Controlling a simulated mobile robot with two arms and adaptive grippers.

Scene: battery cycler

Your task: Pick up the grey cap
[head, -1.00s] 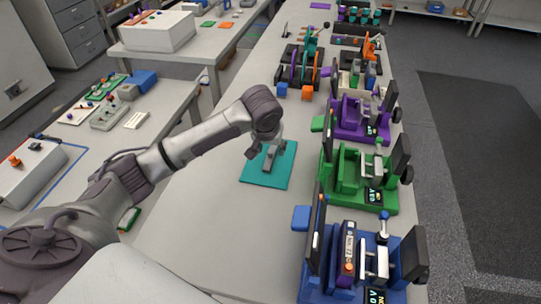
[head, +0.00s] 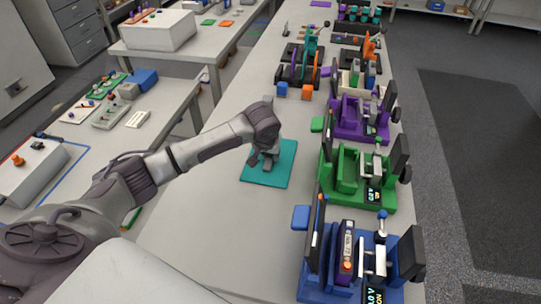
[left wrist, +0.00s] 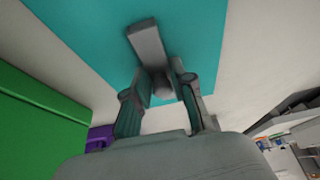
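The grey cap (left wrist: 148,43) lies on the teal mat (head: 257,178). In the left wrist view it is a flat grey bar with a short round knob at its near end. My left gripper (left wrist: 160,80) points down at it, with one finger on each side of the knob. The fingers look open; whether they touch the knob I cannot tell. In the head view my left gripper (head: 264,160) is low over the mat and hides most of the cap. The teal mat (left wrist: 90,25) also fills the top of the left wrist view. My right gripper is not in view.
A row of cycler stations stands along the table's right side: blue (head: 343,270), green (head: 345,180) and purple (head: 352,120). The table (head: 215,215) around the mat is mostly clear.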

